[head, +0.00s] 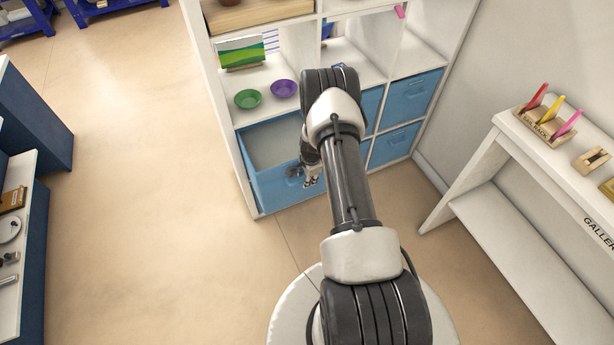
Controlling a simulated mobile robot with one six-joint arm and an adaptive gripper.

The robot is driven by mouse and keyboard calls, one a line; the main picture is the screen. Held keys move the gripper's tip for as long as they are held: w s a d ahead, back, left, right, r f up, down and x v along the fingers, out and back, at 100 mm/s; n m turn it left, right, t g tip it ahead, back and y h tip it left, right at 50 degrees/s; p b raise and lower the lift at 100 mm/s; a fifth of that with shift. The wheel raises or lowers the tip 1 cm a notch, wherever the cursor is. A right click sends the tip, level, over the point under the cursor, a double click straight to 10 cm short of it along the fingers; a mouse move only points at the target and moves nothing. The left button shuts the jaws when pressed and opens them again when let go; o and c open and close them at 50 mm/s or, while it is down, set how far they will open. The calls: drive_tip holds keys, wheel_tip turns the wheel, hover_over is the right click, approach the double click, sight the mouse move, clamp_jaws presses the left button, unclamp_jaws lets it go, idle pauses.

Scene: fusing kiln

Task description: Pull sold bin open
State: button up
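A blue fabric bin (272,192) is in the lower left of the white cube shelf. It stands partly out of its cubby, and its pale inside shows from above. No label on it is readable, so I cannot tell if it is the sold bin. My gripper (309,180) is low at the right part of this bin's front, near its dark handle opening. My arm hides part of the gripper and of the bin front. I cannot tell whether the fingers are shut or touch the bin.
More blue bins (408,100) fill cubbies right of my arm. A green bowl (248,98), a purple bowl (284,88) and a landscape panel (240,52) stand above the open bin. A white gallery table (482,165) is at right. Floor (150,170) at left is clear.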

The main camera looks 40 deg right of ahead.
wheel_tip(320, 180, up, 12)
drive_tip(key=s, duration=0.2)
drive_tip(key=shift+s+a, duration=0.15)
drive_tip(key=shift+a, duration=0.1)
drive_tip(key=shift+f, duration=0.1)
idle(0.6)
